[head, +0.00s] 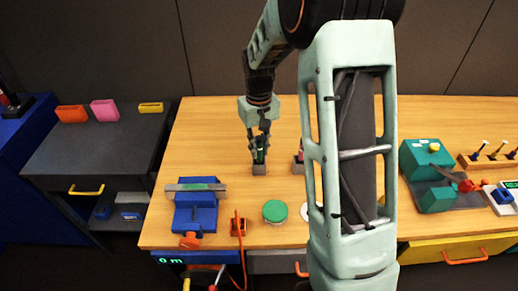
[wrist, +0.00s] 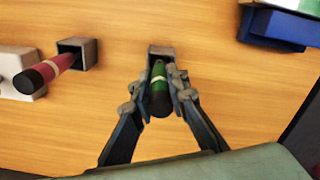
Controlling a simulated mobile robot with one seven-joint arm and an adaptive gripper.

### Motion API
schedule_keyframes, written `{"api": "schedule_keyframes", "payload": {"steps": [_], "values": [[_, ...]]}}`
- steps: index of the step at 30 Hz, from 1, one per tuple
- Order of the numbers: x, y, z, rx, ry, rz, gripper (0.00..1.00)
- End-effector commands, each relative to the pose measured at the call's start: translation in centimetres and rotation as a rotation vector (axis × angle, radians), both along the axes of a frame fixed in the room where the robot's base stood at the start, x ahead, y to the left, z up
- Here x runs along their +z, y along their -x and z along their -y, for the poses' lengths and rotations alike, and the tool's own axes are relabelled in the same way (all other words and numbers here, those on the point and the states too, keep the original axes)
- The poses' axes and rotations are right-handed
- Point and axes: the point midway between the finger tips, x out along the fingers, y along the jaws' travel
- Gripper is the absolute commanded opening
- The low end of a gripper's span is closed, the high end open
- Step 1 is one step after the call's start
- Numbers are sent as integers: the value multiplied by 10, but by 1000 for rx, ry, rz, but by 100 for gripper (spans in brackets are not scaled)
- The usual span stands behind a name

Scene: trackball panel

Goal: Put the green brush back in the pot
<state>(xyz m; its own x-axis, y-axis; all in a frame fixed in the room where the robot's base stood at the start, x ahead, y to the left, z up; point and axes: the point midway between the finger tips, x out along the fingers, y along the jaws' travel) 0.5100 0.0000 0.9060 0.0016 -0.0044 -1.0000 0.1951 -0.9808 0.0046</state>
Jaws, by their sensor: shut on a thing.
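The green brush (wrist: 159,90) is between the fingers of my gripper (wrist: 157,85), which is shut on it. Its dark end with a pale band points toward the wrist camera. A small grey square pot (wrist: 161,50) stands just beyond the brush, and the brush's far end lines up with its mouth. I cannot tell how deep the brush sits in it. In the head view the green brush (head: 260,153) is upright in my gripper (head: 259,150), right above the grey pot (head: 259,169) on the wooden table.
In the head view a blue vise (head: 196,210), a green round disc (head: 275,211) and an orange cable (head: 239,250) are nearer the table's front.

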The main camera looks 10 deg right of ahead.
Motion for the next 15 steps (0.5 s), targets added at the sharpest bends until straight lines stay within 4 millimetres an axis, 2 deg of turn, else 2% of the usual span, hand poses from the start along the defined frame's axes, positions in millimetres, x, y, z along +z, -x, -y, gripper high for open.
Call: {"api": "schedule_keyframes", "payload": {"steps": [8,9,13,15], "values": [[-7,0,0,0,0,0,0],[-8,0,0,0,0,0,15],[-7,0,0,0,0,0,30],[-7,0,0,0,0,0,32]]}}
